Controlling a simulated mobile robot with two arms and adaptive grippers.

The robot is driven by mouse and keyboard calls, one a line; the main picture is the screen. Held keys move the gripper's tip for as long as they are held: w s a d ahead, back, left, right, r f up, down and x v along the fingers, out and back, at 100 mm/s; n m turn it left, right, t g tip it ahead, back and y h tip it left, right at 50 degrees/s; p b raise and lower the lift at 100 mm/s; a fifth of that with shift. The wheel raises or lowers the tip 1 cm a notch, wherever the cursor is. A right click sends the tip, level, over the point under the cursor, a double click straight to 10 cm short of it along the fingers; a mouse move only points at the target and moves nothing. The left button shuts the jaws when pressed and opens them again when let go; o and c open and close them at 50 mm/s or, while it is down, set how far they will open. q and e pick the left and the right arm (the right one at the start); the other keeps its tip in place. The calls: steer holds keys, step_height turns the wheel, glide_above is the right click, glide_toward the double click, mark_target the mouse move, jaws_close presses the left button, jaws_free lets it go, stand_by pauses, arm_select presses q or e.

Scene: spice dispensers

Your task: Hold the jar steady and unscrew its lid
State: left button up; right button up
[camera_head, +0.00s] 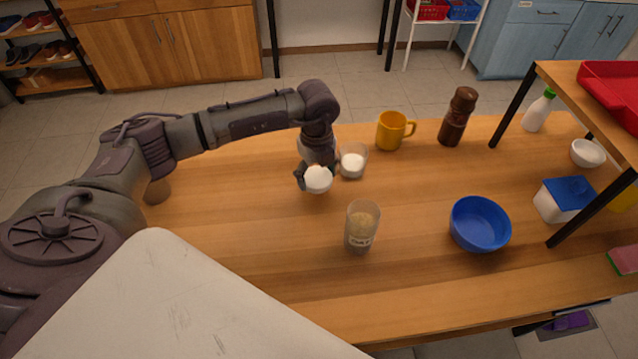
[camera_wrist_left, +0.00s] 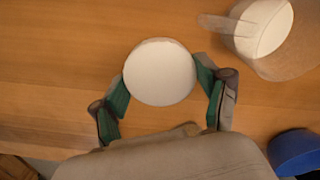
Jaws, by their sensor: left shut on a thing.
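My left gripper (camera_head: 316,172) is shut on a white round lid (camera_head: 319,180), low over the table. In the left wrist view the lid (camera_wrist_left: 160,72) sits between the two green-padded fingertips. Whether a jar is under it is hidden. A clear jar (camera_head: 361,228) with tan grains and a label stands upright in front and to the right of the gripper, with no lid seen on it. A clear container with white contents (camera_head: 352,161) stands just behind and right of the gripper; it also shows at the top right of the left wrist view (camera_wrist_left: 262,28). My right gripper is not in view.
A blue bowl (camera_head: 480,223) stands to the right. A yellow mug (camera_head: 391,130) and a brown grinder (camera_head: 457,117) stand at the back. A raised shelf (camera_head: 572,85) with black legs, and a white box with a blue lid (camera_head: 563,199), are at the right.

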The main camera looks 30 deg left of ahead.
mark_target(317, 177)
arm_select(q)
step_height(317, 177, down, 3)
steer(key=shift+f, duration=0.25)
steer(key=shift+f, duration=0.15)
steer(key=o, duration=1.3)
steer(key=shift+c, duration=0.2)
step_height(317, 177, up, 11)
steer(key=shift+r+b, duration=0.2)
steer(key=shift+b, duration=0.45)
steer(key=shift+r, duration=0.45)
